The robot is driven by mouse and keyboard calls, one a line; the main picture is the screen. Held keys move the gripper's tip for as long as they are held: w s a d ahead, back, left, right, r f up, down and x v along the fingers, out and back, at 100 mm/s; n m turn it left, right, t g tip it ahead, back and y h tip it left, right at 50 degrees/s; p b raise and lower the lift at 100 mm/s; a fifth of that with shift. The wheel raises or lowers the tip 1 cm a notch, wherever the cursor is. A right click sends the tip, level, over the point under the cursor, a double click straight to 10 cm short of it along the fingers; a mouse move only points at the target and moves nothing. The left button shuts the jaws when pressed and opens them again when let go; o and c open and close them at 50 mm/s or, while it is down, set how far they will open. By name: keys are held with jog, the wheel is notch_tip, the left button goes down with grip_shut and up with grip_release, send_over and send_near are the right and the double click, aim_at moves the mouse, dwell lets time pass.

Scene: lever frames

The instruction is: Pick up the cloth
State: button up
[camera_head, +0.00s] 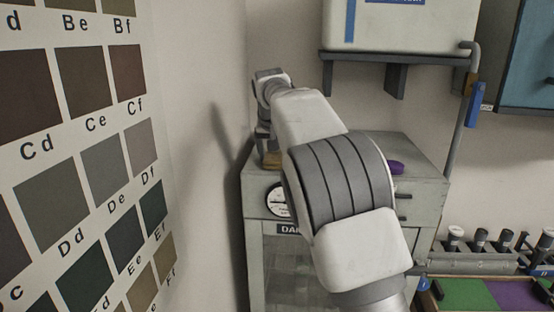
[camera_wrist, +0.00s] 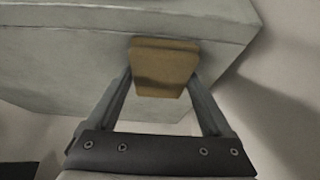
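The cloth seems to be the ochre-brown piece (camera_wrist: 164,58) in the wrist view, at the edge of a grey cabinet. It looks like a folded block shape, with a darker band across its middle. In the head view a small brown patch (camera_head: 271,160) shows at the cabinet's top left corner. My gripper (camera_wrist: 161,84) has its two fingers spread, one on each side of the brown piece. I cannot tell whether the fingers touch it. In the head view my gripper (camera_head: 265,146) points down at that corner, partly hidden.
The grey cabinet (camera_head: 428,180) has a round gauge (camera_head: 279,201) on its front and a purple item (camera_head: 396,167) on top. A white box (camera_head: 400,24) stands on a shelf above. A colour chart (camera_head: 85,170) covers the left wall. Several bottles (camera_head: 480,238) stand at right.

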jog(key=c, duration=0.4)
jog(key=shift+o, duration=0.2)
jog(key=shift+r, duration=0.55)
notch_tip(320, 180, up, 4)
jog(key=shift+f+p, duration=0.2)
jog(key=shift+p, duration=0.15)
jog(key=d+r, duration=0.3)
jog(key=d, duration=0.2)
jog(key=w+d+r+p, duration=0.1)
jog(key=d+r, duration=0.2)
jog(key=d, duration=0.3)
jog(key=shift+w+d+r, duration=0.25)
jog(key=shift+d+r, duration=0.05)
jog(key=shift+r, duration=0.1)
